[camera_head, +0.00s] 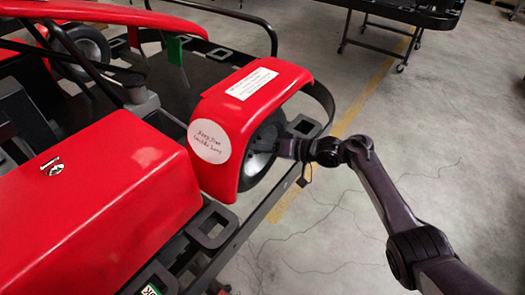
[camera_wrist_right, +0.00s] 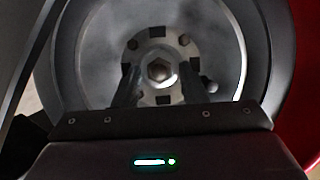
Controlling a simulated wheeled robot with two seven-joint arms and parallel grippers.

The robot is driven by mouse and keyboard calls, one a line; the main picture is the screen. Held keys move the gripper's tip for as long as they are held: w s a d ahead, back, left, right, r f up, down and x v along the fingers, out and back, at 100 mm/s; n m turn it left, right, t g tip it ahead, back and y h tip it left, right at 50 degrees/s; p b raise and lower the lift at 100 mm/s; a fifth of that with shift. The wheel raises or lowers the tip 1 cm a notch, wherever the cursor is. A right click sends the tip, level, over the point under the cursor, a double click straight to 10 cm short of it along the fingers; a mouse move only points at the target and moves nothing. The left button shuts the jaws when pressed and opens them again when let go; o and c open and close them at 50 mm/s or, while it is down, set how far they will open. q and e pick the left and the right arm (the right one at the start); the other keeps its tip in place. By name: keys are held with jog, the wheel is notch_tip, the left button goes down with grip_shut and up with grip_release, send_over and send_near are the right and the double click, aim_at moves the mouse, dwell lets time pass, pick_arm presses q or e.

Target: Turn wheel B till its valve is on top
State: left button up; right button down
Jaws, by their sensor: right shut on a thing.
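A dark-tyred wheel with a grey rim (camera_head: 253,165) sits under the red fender (camera_head: 262,80) at the side of the kart. No letter on it is readable, so I cannot confirm that it is wheel B. My right gripper (camera_head: 275,147) reaches in from the right at its hub. In the right wrist view, the two dark fingers (camera_wrist_right: 160,88) are shut on the round hub (camera_wrist_right: 159,48), either side of its central nut. The wheel's rim (camera_wrist_right: 88,55) fills much of that view. My left gripper is not in view.
A round white label with handwriting (camera_head: 209,141) is on the fender's end. A black frame rail (camera_head: 268,202) runs along the kart's side beside my right arm. A wheeled black stand (camera_head: 400,20) is at the back. The concrete floor (camera_head: 330,235) to the right is open.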

jog(key=shift+f+m+y+b, duration=0.15)
jog(key=shift+m+y+b, duration=0.4)
jog(key=shift+m, duration=0.35)
jog(key=c, duration=1.3)
grip_release()
jog(key=shift+d, duration=0.1)
jog(key=shift+o, duration=0.2)
jog(key=v, duration=0.7)
jog(key=shift+d+b, duration=0.3)
jog(key=shift+d, duration=0.05)
